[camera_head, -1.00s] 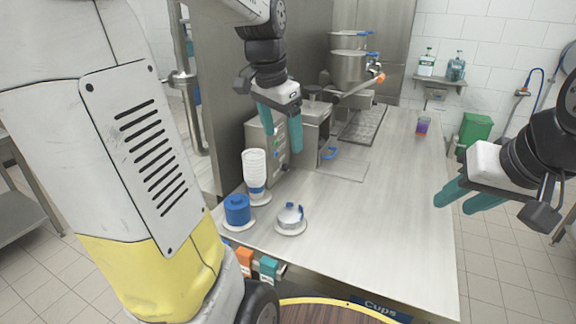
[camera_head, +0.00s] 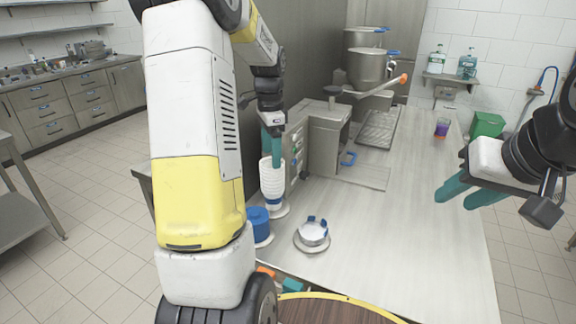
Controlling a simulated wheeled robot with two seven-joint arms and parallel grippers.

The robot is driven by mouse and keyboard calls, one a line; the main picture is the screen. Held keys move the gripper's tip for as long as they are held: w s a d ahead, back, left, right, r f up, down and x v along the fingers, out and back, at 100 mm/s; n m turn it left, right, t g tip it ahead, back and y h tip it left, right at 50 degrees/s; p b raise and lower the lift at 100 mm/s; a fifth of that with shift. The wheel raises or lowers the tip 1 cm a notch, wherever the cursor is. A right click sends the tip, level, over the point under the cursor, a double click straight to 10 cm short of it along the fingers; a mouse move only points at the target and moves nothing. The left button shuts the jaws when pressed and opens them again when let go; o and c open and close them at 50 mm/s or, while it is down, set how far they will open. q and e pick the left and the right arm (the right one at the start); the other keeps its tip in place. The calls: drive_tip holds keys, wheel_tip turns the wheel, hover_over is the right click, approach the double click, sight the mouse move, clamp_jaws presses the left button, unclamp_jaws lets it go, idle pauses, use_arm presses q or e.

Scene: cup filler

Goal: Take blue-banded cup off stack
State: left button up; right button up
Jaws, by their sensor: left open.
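A stack of white cups (camera_head: 272,182) stands upright on a round white base on the counter, left of centre. A blue band (camera_head: 273,200) shows low on the stack. My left gripper (camera_head: 271,157) is open and points down at the top of the stack. Its teal fingers overlap the upper cups in the picture; I cannot tell whether they touch them. My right gripper (camera_head: 470,196) is open and empty above the right edge of the counter, well apart from the stack.
A blue cylinder (camera_head: 260,226) stands just in front of the stack. A round metal piece with blue tabs (camera_head: 313,232) is to its right. A steel machine (camera_head: 325,140) stands behind. A purple-filled cup (camera_head: 442,128) is at the back right. The counter (camera_head: 410,235) is clear between.

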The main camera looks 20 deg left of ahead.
use_arm(q)
drive_tip(key=shift+f, duration=0.85)
drive_tip(key=shift+c, duration=0.5)
drive_tip(key=c, duration=1.4)
drive_tip(key=shift+c, duration=0.2)
